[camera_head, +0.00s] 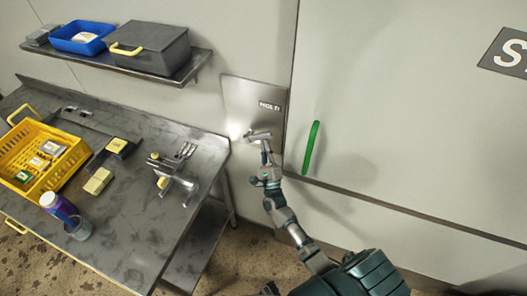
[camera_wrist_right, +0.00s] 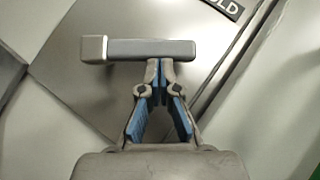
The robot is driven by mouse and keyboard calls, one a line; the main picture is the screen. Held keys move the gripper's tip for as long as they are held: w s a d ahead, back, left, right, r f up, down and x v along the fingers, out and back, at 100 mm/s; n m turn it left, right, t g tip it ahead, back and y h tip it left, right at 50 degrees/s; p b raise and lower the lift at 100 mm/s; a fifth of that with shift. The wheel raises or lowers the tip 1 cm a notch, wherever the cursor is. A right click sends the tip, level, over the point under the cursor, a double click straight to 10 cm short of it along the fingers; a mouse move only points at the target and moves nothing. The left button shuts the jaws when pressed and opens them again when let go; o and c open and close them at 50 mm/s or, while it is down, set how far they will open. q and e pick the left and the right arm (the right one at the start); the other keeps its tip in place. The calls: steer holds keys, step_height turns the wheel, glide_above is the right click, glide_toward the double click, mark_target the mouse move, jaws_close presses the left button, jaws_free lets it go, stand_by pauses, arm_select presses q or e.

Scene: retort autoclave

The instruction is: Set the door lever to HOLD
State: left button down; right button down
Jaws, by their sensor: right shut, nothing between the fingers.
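The door lever (camera_head: 258,135) is a short grey bar on a metal plate (camera_head: 238,95) on the wall. In the right wrist view the lever (camera_wrist_right: 150,48) lies level across the plate, with a pale square block at its left end. The HOLD label (camera_head: 270,106) is above the lever, and part of it shows in the wrist view (camera_wrist_right: 224,7). My right gripper (camera_wrist_right: 160,64) is shut and empty, its fingertips just under the bar's middle. I cannot tell whether they touch it. It also shows in the head view (camera_head: 266,148). My left gripper is not in view.
A green handle (camera_head: 311,148) stands on the large door panel (camera_head: 400,90) right of the plate. A metal table (camera_head: 140,225) at left holds a yellow basket (camera_head: 67,165), a purple bottle (camera_head: 59,208) and small parts. A shelf (camera_head: 190,70) above holds bins.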

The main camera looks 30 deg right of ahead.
mark_target(262, 138)
steer(key=r+n+y+p, duration=0.2)
steer(key=n+p, duration=0.1)
steer(key=n+g+y+p, duration=0.1)
steer(key=shift+w+a+r, duration=0.15)
steer(key=shift+w+r, duration=0.1)
steer(key=shift+r, duration=0.15)
steer(key=shift+w+a+r+n+p, duration=0.25)
steer(key=shift+r+n+p, duration=0.1)
steer(key=shift+p, duration=0.25)
steer(key=shift+w+a+r, duration=0.1)
steer(key=shift+w+r, duration=0.05)
steer(key=shift+r, duration=0.25)
